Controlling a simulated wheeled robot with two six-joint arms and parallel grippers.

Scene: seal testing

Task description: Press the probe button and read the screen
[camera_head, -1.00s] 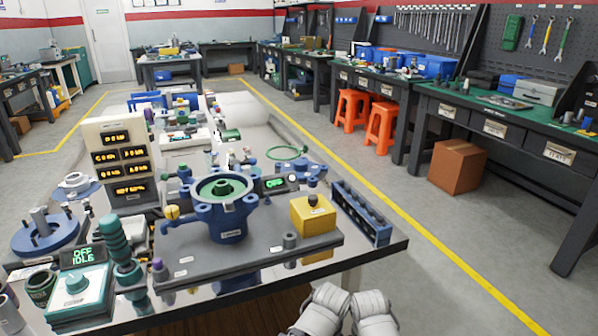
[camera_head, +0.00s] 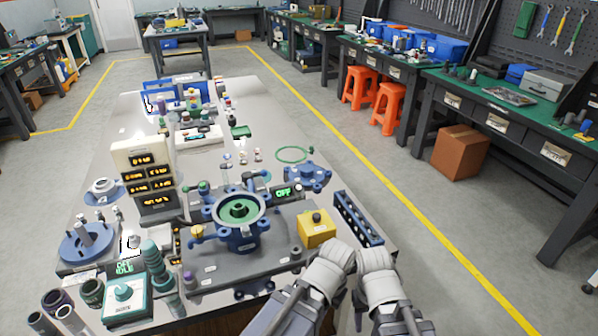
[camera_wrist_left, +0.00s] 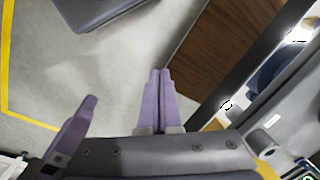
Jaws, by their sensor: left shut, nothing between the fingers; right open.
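A yellow box with a dark button on top (camera_head: 317,228) sits at the right of the grey fixture plate, beside a blue round housing with a green centre (camera_head: 240,226). Which part is the probe is not clear. A small screen behind the housing (camera_head: 285,192) reads OFF in green. My right gripper (camera_head: 375,258) is open, low in the head view, just right of and nearer than the yellow box. My left gripper (camera_head: 335,257) is beside it. In the left wrist view its purple fingers (camera_wrist_left: 158,75) are shut with nothing between them.
A cream panel (camera_head: 148,178) shows several orange readouts. A blue slotted rack (camera_head: 357,218) stands at the bench's right edge, near my right gripper. Floor beyond that edge is clear.

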